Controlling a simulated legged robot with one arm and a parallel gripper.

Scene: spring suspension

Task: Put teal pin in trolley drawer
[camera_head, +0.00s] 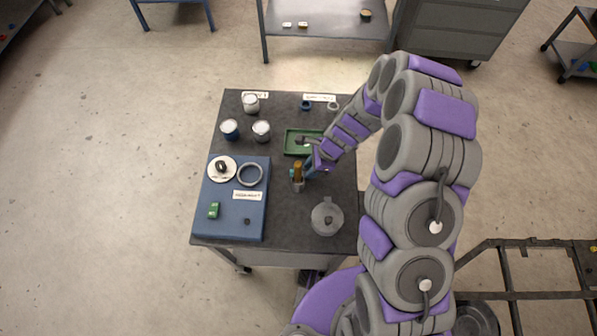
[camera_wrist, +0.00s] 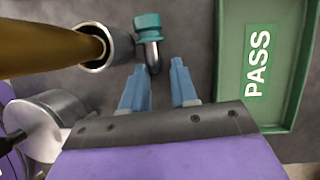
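In the head view my gripper (camera_head: 307,171) is low over the trolley top, right of the metal cup, and a small teal patch (camera_head: 291,173) shows beside that cup. The trolley (camera_head: 285,260) has a grey front below its top; I cannot tell whether its drawer is open.
A metal cup (camera_wrist: 118,45) holding a brown handle (camera_wrist: 50,38) stands close left of the pin. A green tray (camera_wrist: 232,75) labelled PASS is close right. A lidded grey pot (camera_head: 327,217), blue board (camera_head: 226,227) and several cans share the top.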

